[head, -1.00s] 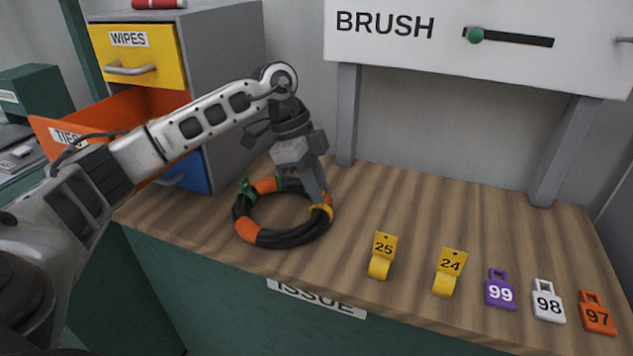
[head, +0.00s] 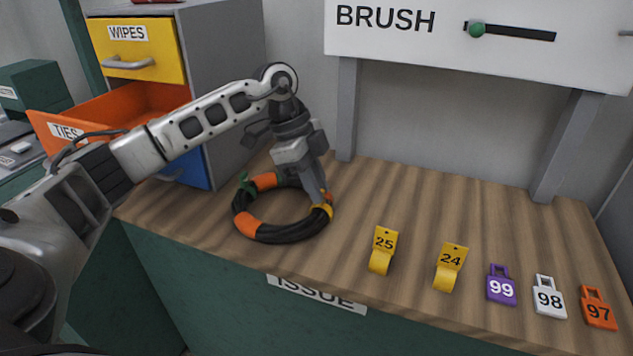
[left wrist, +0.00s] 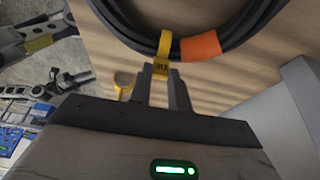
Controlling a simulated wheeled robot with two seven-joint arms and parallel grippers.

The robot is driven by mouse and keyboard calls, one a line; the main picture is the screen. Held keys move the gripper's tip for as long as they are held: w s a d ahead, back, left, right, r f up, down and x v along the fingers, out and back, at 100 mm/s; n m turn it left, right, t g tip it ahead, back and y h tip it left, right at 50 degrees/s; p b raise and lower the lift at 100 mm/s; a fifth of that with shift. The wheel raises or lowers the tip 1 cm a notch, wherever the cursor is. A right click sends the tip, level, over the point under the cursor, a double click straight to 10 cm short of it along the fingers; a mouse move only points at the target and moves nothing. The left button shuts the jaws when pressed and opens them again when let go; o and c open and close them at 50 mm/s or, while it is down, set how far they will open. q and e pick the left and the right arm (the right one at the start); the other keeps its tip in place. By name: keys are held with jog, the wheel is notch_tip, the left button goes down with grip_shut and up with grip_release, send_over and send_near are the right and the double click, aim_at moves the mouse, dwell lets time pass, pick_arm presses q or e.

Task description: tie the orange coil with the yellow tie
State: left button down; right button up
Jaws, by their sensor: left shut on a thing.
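My left gripper (left wrist: 161,80) is shut on that tie's numbered tab, just outside the ring. In the head view my left gripper (head: 321,196) hides part of the coil. A small dark shape in the left wrist view may be my right gripper (left wrist: 62,82); its jaws are unclear.
Yellow ties 25 (head: 383,250) and 24 (head: 450,267) stand right of the coil, then purple 99 (head: 501,288), white 98 (head: 549,300) and orange 97 (head: 598,309) tags. The orange TIES drawer (head: 66,132) is open at left. The counter behind the tags is clear.

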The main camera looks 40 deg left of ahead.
pick_arm(q)
jog(key=shift+f, duration=0.1)
jog(key=c, duration=1.2)
grip_release()
jog(key=shift+c, duration=0.2)
jog(key=v, duration=1.6)
jog(key=shift+p, duration=0.35)
